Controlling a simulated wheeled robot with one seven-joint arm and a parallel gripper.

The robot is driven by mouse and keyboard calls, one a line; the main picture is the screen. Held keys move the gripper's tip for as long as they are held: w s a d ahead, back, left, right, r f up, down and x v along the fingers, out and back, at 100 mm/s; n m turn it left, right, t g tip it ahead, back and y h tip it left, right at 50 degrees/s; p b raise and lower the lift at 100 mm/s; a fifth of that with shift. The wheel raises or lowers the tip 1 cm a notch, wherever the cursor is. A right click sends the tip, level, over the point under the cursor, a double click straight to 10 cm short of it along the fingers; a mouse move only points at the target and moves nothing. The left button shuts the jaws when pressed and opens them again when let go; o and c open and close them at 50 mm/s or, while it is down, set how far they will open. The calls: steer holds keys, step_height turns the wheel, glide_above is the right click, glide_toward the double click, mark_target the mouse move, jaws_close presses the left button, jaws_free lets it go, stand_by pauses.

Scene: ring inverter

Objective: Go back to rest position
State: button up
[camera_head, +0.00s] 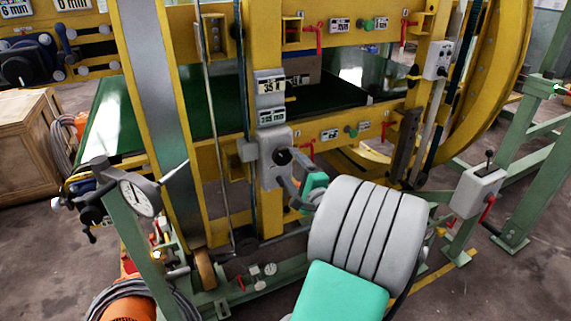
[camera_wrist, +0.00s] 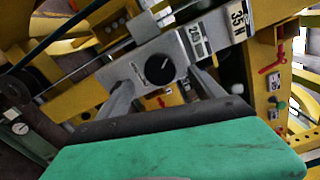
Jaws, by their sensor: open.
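My gripper (camera_head: 287,181) is in front of a grey control box (camera_head: 268,142) on the yellow machine frame. In the wrist view my gripper (camera_wrist: 161,83) is open, with its two grey fingers apart. A black round knob (camera_wrist: 160,70) with a white mark shows between the fingertips. I cannot tell whether the fingers touch the knob or box. The knob also shows in the head view (camera_head: 283,156), close to the fingers. My green and grey arm reaches in from the lower right and hides part of the frame's base.
A dial gauge (camera_head: 138,195) stands at left, with an orange hose reel (camera_head: 130,309) below it. A grey lever box (camera_head: 478,191) on a green stand is at right. Red handles (camera_head: 318,38) line the frame. A wooden crate (camera_head: 25,147) sits far left.

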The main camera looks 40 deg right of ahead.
steer(key=shift+s+a, duration=0.15)
steer(key=shift+s, duration=0.15)
